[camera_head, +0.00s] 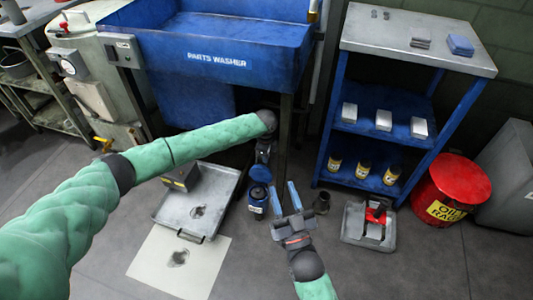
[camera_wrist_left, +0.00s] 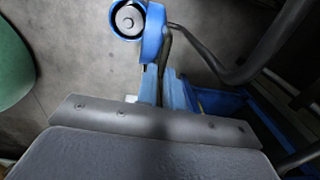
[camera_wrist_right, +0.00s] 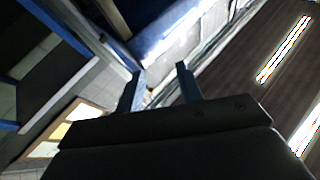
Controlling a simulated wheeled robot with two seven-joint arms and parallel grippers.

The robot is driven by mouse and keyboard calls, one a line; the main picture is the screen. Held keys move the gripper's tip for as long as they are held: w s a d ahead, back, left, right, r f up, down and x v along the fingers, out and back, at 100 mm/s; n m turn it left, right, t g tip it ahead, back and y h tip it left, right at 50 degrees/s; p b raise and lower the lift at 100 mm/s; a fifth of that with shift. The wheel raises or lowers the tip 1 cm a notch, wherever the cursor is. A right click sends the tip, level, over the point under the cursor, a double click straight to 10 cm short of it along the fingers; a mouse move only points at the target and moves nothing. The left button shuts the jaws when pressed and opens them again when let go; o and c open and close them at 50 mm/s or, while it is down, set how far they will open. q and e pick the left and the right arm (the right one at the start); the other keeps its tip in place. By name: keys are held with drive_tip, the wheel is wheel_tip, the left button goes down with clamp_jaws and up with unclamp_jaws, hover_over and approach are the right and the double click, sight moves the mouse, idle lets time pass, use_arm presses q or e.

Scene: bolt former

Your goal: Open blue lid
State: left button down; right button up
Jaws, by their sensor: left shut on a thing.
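A small blue can (camera_head: 257,208) stands on the floor beside the grey tray, under the parts washer's edge. Its blue lid (camera_head: 260,174) appears raised and tilted up at the back of the rim. In the left wrist view the blue can (camera_wrist_left: 119,31) shows a round rim with a grey disc inside, and the lid (camera_wrist_left: 154,35) stands beside it, nearly edge-on. My left gripper (camera_head: 262,157) is above the can and shut on the lid; the exact contact is partly hidden. My right gripper (camera_head: 293,188) is open and empty, just right of the can.
A grey tray (camera_head: 170,212) with a box lies left of the can, above a stained white sheet (camera_head: 150,264). The blue parts washer (camera_head: 215,62) is behind. A blue shelf (camera_head: 338,110), a grey device with a red part (camera_head: 368,225) and a red bin (camera_head: 451,190) stand right.

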use_arm(q)
drive_tip(key=shift+s+a, duration=0.1)
drive_tip(key=shift+s, duration=0.05)
use_arm(e)
drive_tip(key=shift+g, duration=0.8)
wheel_tip(320, 180, down, 4)
drive_tip(key=shift+w+a+f, duration=0.1)
drive_tip(key=shift+w+a, duration=0.05)
